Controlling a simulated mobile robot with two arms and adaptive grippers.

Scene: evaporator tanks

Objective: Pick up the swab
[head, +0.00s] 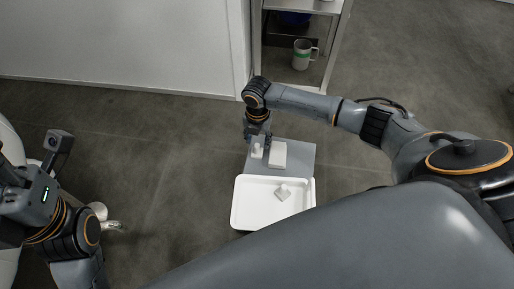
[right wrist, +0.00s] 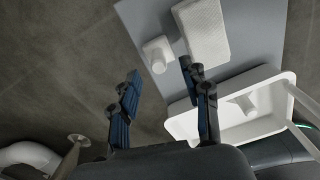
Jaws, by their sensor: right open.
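I cannot tell for sure which white piece is the swab. A small white piece (head: 257,151) with a squarish end stands on a grey board (head: 306,158), beside a larger white block (head: 278,154). In the right wrist view the small piece (right wrist: 158,54) lies just beyond and between my fingertips, with the block (right wrist: 207,30) to its right. My right gripper (head: 257,139) is open and empty above the board's left part; its two dark fingers (right wrist: 162,76) are apart in the right wrist view. My left arm shows at the left edge; its fingers are not clearly seen.
A white tray (head: 246,213) adjoins the board on the near side, with a small white piece (head: 284,192) in it. A shelf unit (head: 333,50) at the back holds a white and green mug (head: 302,55).

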